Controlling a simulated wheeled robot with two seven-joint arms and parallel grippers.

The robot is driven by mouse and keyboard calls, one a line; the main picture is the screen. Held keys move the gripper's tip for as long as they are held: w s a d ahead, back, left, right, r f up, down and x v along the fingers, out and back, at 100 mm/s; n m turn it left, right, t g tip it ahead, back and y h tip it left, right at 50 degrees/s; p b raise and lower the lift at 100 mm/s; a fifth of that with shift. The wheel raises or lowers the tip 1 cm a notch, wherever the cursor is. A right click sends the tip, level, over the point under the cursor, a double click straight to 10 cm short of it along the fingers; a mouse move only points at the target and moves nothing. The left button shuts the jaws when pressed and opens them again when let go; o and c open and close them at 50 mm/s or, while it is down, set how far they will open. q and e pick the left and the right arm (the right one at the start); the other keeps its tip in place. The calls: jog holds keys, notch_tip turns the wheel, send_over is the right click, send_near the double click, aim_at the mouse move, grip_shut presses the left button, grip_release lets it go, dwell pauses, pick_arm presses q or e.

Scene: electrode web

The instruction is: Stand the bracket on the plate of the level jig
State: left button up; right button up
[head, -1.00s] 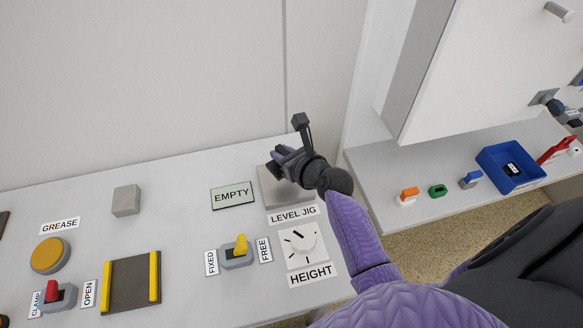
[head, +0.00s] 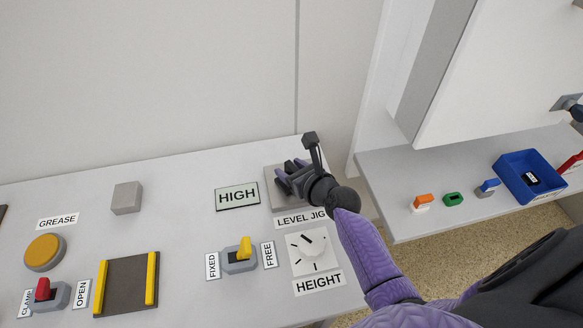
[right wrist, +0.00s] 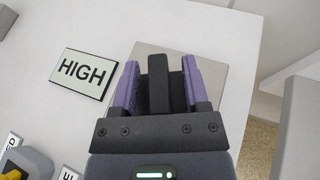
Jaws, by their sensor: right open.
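The level jig's light grey plate (head: 275,196) lies at the right end of the bench, and it also shows in the right wrist view (right wrist: 215,82). My right gripper (head: 286,174) is over the plate. In the right wrist view its purple fingers (right wrist: 160,64) are open, one on each side of a dark grey bracket (right wrist: 158,88). The bracket appears to stand on the plate; its lower part is hidden by the gripper. The jig's display (head: 237,197) reads HIGH. My left gripper is not in view.
A white height knob (head: 312,251) and a yellow FIXED/FREE switch (head: 244,250) sit in front of the jig. A grey block (head: 127,198), grease pad (head: 45,252) and yellow-railed dark plate (head: 127,285) are further left. A blue tray (head: 530,176) is on the right shelf.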

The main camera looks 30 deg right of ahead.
jog(key=shift+r, duration=0.1)
jog(key=shift+s+r+p, duration=0.25)
jog(key=shift+p, duration=0.1)
jog(key=p+v, duration=0.3)
jog(key=v, duration=0.8)
jog(key=shift+s+p, duration=0.25)
jog(key=shift+p, duration=0.1)
jog(key=shift+f, duration=0.1)
